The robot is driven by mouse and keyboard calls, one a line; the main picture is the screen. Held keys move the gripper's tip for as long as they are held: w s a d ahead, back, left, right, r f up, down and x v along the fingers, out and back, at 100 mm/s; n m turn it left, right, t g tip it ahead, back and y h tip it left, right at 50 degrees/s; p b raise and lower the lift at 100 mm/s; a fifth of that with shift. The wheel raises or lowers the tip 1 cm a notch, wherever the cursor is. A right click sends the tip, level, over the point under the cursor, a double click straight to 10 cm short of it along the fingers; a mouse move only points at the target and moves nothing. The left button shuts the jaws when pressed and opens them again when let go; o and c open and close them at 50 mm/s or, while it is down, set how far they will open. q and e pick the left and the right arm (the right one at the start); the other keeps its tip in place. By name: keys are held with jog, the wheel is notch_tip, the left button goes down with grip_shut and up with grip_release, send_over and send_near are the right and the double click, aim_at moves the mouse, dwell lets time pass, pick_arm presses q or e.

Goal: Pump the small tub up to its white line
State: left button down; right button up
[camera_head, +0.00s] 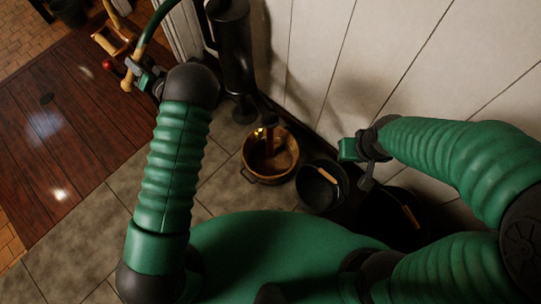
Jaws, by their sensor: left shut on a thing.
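A dark pump (234,55) stands against the white wall, with a curved green lever (150,28) reaching left to a pale wooden grip (127,80). My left gripper (138,78) is shut on this grip, partly hidden by my own arm. A small round brownish tub (249,166) stands on the floor below the pump's spout. A brown stream seems to fall into it, and liquid glints inside. I cannot make out a white line. My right gripper (350,150) hangs right of the tub, apart from it; its fingers are too unclear to judge.
A black bucket (322,203) with a wooden handle grip stands right of the tub. Another dark bucket (385,232) is further right, partly hidden by my body. The white wall (345,60) bounds the back. Tiled floor (228,190) is free left of the tub.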

pick_arm(q)
notch_tip(320, 180, down, 8)
jog(key=w+d+n+b, duration=0.2)
jog(key=n+b, duration=0.1)
jog(key=b, duration=0.5)
jog(key=shift+w+d+f+n+b, duration=0.25)
jog(key=shift+w+n+b, duration=0.05)
jog(key=shift+w+b, duration=0.1)
